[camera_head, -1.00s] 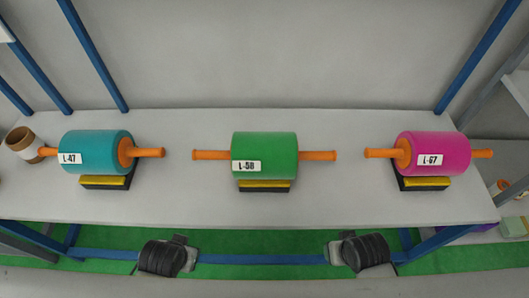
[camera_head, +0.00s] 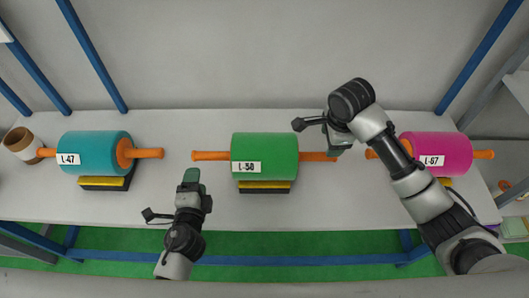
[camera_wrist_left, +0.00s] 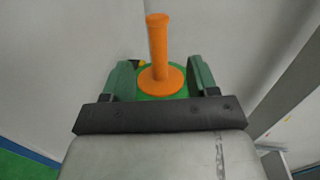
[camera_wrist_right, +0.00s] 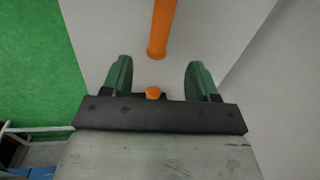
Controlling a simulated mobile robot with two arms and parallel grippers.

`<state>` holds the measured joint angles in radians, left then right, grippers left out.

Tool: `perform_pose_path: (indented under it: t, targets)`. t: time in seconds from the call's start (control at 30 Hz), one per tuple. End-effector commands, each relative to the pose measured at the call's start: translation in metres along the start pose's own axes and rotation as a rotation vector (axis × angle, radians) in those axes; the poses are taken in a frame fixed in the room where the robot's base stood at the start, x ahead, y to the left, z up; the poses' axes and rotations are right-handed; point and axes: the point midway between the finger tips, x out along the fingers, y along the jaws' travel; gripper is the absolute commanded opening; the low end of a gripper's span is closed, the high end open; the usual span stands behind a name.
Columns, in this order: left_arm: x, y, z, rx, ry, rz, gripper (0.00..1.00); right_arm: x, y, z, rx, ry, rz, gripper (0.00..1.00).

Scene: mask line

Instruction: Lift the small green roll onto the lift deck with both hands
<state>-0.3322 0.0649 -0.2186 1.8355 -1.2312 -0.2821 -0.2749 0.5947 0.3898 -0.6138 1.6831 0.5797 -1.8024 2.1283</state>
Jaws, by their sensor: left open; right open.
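The green roll (camera_head: 278,148), with a white label, lies on a black and yellow cradle (camera_head: 265,186) at the middle of the table. Orange handles stick out at its left (camera_head: 210,156) and right (camera_head: 315,157). My left gripper (camera_head: 191,175) is open just in front of the left handle's outer end. In the left wrist view the orange handle (camera_wrist_left: 158,45) shows between the spread fingers. My right gripper (camera_head: 337,150) is open at the right handle's outer end and covers its tip. In the right wrist view an orange handle (camera_wrist_right: 162,30) shows beyond the open fingers; contact is unclear.
A teal roll (camera_head: 90,152) sits on a cradle at the left and a magenta roll (camera_head: 440,147) at the right, partly behind my right arm. A brown cup-like object (camera_head: 20,143) stands at the far left. The white table (camera_head: 330,210) is clear between cradles.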

Motion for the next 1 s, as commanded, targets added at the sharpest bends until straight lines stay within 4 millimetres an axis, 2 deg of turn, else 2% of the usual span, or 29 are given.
perform_pose_path:
  t: [0.13, 0.4, 0.53, 0.67, 1.0]
  targets:
    - [0.002, 0.003, -0.008, 0.052, 0.042, -0.009, 0.59, -0.006, -0.009, -0.005, 0.074, 0.014, 0.004, 0.59]
    - [0.003, 0.003, -0.008, 0.052, 0.042, -0.01, 0.59, -0.005, -0.009, -0.005, 0.077, 0.013, 0.004, 0.59]
    - [0.01, 0.003, -0.009, 0.052, 0.042, -0.011, 0.59, 0.002, -0.009, -0.005, 0.077, 0.014, 0.007, 0.59]
    - [0.027, 0.002, -0.009, 0.053, 0.041, -0.012, 0.59, 0.02, -0.008, -0.005, 0.076, 0.015, 0.008, 0.59]
    - [0.087, 0.002, -0.012, 0.051, 0.041, -0.01, 0.59, 0.079, -0.008, -0.006, 0.075, 0.014, 0.006, 0.59]
